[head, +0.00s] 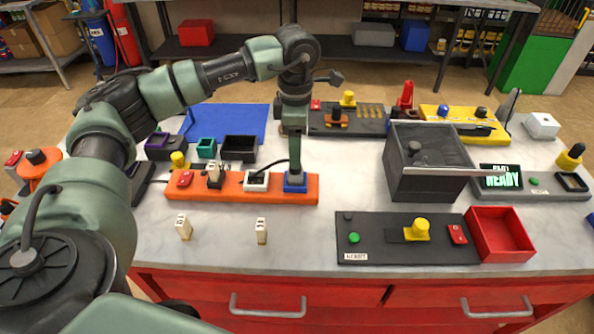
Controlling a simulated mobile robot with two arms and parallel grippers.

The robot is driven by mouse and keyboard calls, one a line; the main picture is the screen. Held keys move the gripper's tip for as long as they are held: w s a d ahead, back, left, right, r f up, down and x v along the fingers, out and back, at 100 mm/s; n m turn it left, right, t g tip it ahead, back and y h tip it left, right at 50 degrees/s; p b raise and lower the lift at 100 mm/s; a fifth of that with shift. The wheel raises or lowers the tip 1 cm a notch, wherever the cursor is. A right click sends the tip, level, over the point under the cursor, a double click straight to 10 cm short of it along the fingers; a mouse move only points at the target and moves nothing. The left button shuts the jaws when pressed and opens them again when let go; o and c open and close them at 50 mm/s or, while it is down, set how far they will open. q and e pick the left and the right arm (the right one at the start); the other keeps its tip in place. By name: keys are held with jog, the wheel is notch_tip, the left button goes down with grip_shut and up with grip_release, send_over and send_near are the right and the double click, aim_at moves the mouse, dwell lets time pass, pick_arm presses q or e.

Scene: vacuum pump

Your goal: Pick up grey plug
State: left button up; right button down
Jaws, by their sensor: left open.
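My left gripper (295,168) points down over the blue socket (296,187) at the right end of the orange board (240,190). Its jaws are open, but the fingertips are small and partly hidden by the arm. A cream plug (214,175) stands upright on the board further left. Two more cream plugs, one on the left (184,227) and one in the middle (261,231), stand on the tabletop in front.
A dark grey open box (432,180) stands right of centre. In front are a black panel (385,245) with a yellow knob and a red tray (499,237). Small bins and a blue mat (230,120) lie behind the board. The tabletop (300,240) is clear at front centre.

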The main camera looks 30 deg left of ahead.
aim_at(295, 174)
pick_arm(q)
notch_tip(295, 174, down, 6)
jog(key=shift+s+r+p, duration=0.15)
jog(key=shift+r+p, duration=0.05)
jog(key=shift+p, duration=1.05)
jog(key=shift+f, duration=0.35)
grip_shut()
jog(key=shift+r, duration=0.1)
